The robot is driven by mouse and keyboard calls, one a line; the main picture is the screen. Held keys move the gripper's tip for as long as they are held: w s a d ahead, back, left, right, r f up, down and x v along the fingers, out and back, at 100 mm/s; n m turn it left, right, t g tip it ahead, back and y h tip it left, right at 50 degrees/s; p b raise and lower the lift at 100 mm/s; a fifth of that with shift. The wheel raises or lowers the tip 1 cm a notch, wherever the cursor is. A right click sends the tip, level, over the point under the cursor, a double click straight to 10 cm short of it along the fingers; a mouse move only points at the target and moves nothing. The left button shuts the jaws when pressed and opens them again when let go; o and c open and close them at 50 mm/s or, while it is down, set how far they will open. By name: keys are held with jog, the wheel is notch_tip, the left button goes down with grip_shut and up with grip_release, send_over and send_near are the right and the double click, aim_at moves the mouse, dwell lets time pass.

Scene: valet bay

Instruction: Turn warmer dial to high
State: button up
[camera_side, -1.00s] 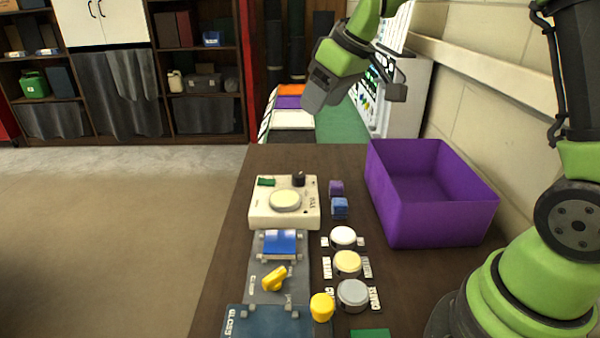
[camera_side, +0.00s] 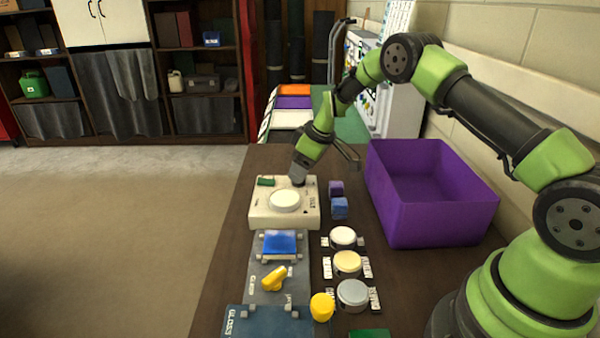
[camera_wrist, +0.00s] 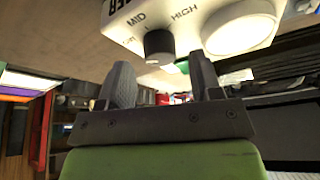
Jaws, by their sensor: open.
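The warmer (camera_side: 262,217) is a white box at the far end of the bench, with a round cream pad (camera_side: 285,201) and a green patch on top. Its dial (camera_wrist: 158,44) is a dark round knob in the wrist view, with MID and HIGH printed by it and a partly cut-off label at left. Which label the dial points at I cannot tell. My gripper (camera_side: 299,178) is at the warmer's back right corner, where it covers the dial in the side view. In the wrist view its two fingers (camera_wrist: 160,62) are apart, one on each side of the dial, with nothing gripped.
A purple bin (camera_side: 432,215) stands right of the warmer. Purple (camera_side: 336,187) and blue (camera_side: 339,208) blocks lie between them. Nearer are a blue pad (camera_side: 280,243), a yellow handle (camera_side: 275,279), a yellow cylinder (camera_side: 322,306) and several round tins (camera_side: 347,262).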

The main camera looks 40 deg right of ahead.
jog(key=shift+x, duration=1)
jog(key=c, duration=0.9)
